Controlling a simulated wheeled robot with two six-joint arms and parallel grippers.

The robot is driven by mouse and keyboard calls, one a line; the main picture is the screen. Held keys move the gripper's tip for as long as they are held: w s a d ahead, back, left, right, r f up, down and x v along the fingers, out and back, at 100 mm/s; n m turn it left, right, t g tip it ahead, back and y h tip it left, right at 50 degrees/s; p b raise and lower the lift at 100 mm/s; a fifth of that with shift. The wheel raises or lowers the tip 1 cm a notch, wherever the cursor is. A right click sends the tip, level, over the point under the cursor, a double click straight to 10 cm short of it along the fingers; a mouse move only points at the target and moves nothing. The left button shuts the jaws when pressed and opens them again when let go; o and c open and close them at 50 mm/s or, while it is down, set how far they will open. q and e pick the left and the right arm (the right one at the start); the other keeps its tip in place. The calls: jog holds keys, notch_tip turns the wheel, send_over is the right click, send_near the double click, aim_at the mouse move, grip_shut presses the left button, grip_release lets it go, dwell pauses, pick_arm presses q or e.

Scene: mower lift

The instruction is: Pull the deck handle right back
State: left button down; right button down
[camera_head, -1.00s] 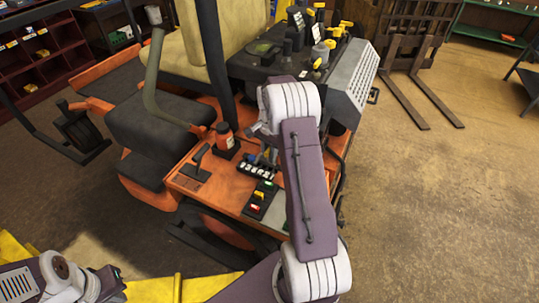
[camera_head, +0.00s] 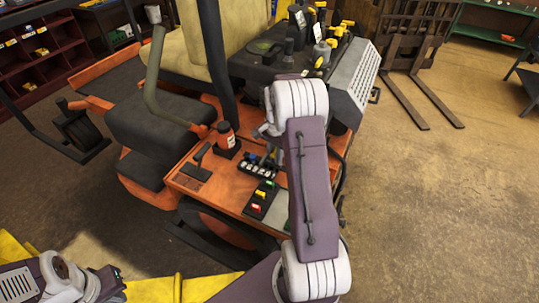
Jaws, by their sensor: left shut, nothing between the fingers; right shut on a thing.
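The orange mower deck (camera_head: 215,178) fills the middle of the head view. On it is a row of small levers with blue and white knobs (camera_head: 258,168). My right gripper (camera_head: 268,158) reaches down at the back of this row, shut on a lever there; the fingertips and the held part are small and mostly hidden by my wrist. I cannot tell for sure which lever is the deck handle. A black T-shaped handle (camera_head: 201,153) stands left of the row, untouched. My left gripper (camera_head: 115,284) is shut and empty at the lower left, away from the mower.
An orange bottle-shaped part (camera_head: 226,137) stands close left of my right gripper. Green, yellow and red switches (camera_head: 261,195) lie in front of the levers. Open floor (camera_head: 430,200) lies right.

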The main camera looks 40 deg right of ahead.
jog(key=s+d, duration=0.1)
jog(key=s, duration=0.2)
jog(key=s+d, duration=0.3)
jog(key=s, duration=0.2)
jog(key=shift+s+d+b, duration=0.3)
jog(key=shift+w+a, duration=0.15)
jog(key=c, duration=1.6)
grip_release()
jog(key=shift+o, duration=0.2)
jog(key=shift+d, duration=0.25)
jog(key=shift+f, duration=0.1)
